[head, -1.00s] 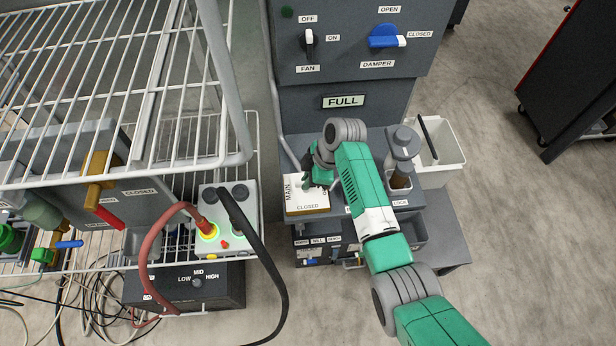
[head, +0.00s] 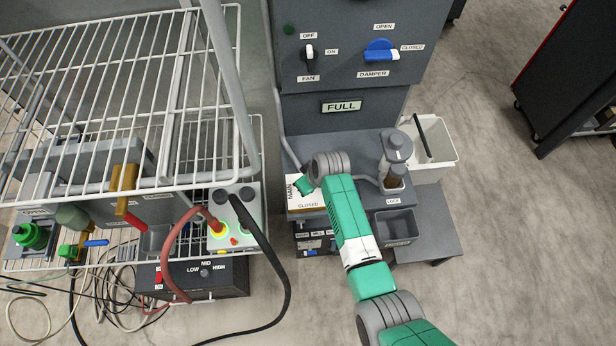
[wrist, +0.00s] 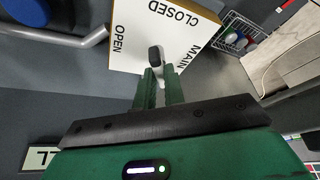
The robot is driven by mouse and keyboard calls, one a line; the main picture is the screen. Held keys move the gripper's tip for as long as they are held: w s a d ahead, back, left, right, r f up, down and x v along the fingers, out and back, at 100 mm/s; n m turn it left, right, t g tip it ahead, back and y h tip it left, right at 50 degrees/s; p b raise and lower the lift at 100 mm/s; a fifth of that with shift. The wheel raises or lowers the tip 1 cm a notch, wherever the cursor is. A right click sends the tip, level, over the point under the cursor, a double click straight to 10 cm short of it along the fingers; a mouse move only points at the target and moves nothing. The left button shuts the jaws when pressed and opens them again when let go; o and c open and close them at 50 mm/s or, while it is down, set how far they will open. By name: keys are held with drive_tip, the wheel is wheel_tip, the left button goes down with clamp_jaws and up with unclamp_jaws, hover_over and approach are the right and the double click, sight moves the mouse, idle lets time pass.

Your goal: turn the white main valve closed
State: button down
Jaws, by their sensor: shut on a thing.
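The main valve's white plate (head: 310,199), marked MAIN and CLOSED, sits on the front of the grey booth in the head view. In the wrist view the same plate (wrist: 140,35) shows the words OPEN, CLOSED and MAIN. A small dark knob or lever end (wrist: 155,54) stands out from the plate. My gripper (wrist: 160,75) is shut on this valve handle, its green fingers either side of it. The handle's exact angle is mostly hidden by the fingers. In the head view my arm covers part of the plate and most of my gripper (head: 303,186).
A wire rack (head: 120,186) and a control box (head: 235,215) with red and black hoses stand to the left. A blue damper lever (head: 380,50) and a fan switch (head: 309,52) are above. A clear canister (head: 396,150) and a white bin (head: 437,145) are to the right.

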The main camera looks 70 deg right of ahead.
drive_tip(key=m, duration=0.1)
drive_tip(key=m+h+p, duration=0.1)
drive_tip(key=m, duration=0.1)
drive_tip(key=shift+w+a+r+m+g, duration=0.1)
drive_tip(key=shift+w+r+m+g, duration=0.05)
drive_tip(key=shift+m+g, duration=0.2)
drive_tip(key=shift+m+g+h, duration=0.5)
drive_tip(key=shift+m+g, duration=0.05)
drive_tip(key=shift+m, duration=1)
drive_tip(key=c, duration=1.5)
unclamp_jaws()
drive_tip(key=p+v, duration=0.2)
drive_tip(key=v, duration=0.5)
drive_tip(key=shift+a+r, duration=0.15)
drive_tip(key=shift+r, duration=0.1)
